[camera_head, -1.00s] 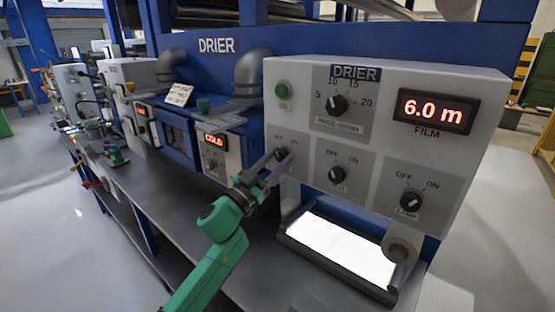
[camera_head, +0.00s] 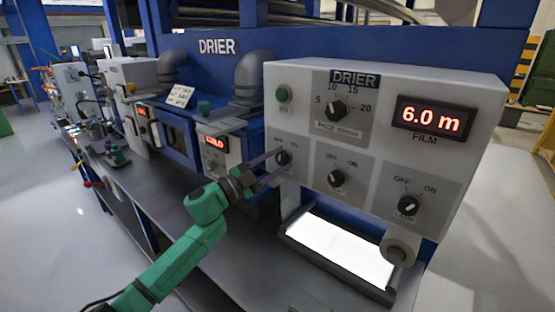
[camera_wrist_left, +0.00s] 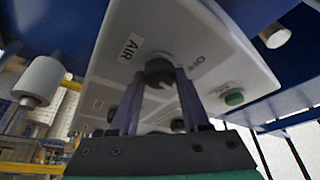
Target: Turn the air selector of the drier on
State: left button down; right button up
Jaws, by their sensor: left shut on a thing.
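The drier's grey control panel (camera_head: 300,125) faces me on the right side of the head view. Its air selector (camera_head: 283,158) is the small dark knob at the lower left, between OFF and ON marks. In the left wrist view the same knob (camera_wrist_left: 158,72) sits beside an AIR label (camera_wrist_left: 130,47). My left gripper (camera_head: 278,160) is shut on this knob, with one finger on each side of it. The fingers hide part of the knob, and I cannot tell exactly which way it points. My right gripper is not in view.
A middle OFF/ON knob (camera_head: 335,178) and the lamp knob (camera_head: 408,205) lie to the right. A pace dial (camera_head: 336,108), a green button (camera_head: 284,95) and a 6.0 m display (camera_head: 429,117) are above. A lit white plate (camera_head: 340,248) lies below the panel.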

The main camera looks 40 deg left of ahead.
pick_arm(q)
jog(key=shift+m+g+h+p, duration=0.4)
jog(key=shift+m+g+p, duration=0.25)
jog(key=shift+m, duration=1.35)
jog(key=shift+c, duration=1.9)
grip_release()
jog(key=shift+s, duration=0.1)
jog(key=b+v, duration=0.3)
jog(key=v, duration=1.1)
jog(key=shift+s, duration=0.2)
